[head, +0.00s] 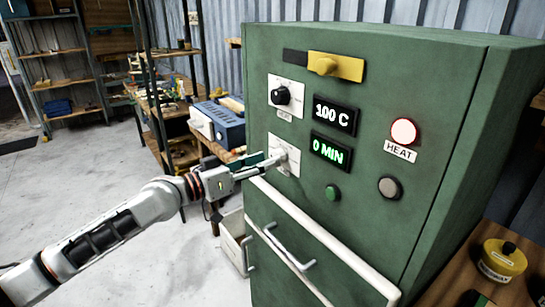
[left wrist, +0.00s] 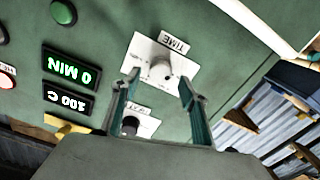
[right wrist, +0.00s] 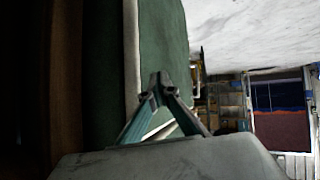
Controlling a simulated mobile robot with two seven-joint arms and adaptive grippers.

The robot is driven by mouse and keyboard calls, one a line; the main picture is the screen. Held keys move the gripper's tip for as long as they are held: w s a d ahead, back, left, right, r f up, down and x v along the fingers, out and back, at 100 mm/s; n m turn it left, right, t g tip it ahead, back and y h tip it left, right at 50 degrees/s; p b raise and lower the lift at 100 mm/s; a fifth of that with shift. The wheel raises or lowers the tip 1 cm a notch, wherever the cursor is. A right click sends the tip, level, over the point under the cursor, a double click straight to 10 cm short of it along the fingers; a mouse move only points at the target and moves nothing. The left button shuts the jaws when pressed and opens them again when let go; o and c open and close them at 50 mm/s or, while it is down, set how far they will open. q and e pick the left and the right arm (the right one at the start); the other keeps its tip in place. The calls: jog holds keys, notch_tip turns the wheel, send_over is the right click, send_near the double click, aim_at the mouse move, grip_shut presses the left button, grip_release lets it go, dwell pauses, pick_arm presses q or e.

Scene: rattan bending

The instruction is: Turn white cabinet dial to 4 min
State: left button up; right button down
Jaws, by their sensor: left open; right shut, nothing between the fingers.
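The white time dial (left wrist: 161,70) sits on a white plate marked TIME (left wrist: 180,66) on the green cabinet; in the head view the plate (head: 285,168) is partly covered by my left gripper. My left gripper (left wrist: 158,88) is open, its fingers on either side of the dial in the picture; contact cannot be told. In the head view this gripper (head: 277,158) reaches the dial from the left. The green time display (head: 328,150) reads 0 MIN. My right gripper (right wrist: 155,85) is shut and empty, away from the dial.
Above are a black temperature dial (head: 281,95), a 100 C display (head: 334,115) and a yellow latch (head: 335,66). A HEAT lamp (head: 404,131), a green button (head: 332,193) and a grey button (head: 389,187) are to the right. A white handle bar (head: 320,240) runs below.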

pick_arm(q)
jog(key=x, duration=0.3)
jog(key=shift+d, duration=0.1)
pick_arm(e)
jog(key=shift+r, duration=0.1)
pick_arm(q)
jog(key=c, duration=1.1)
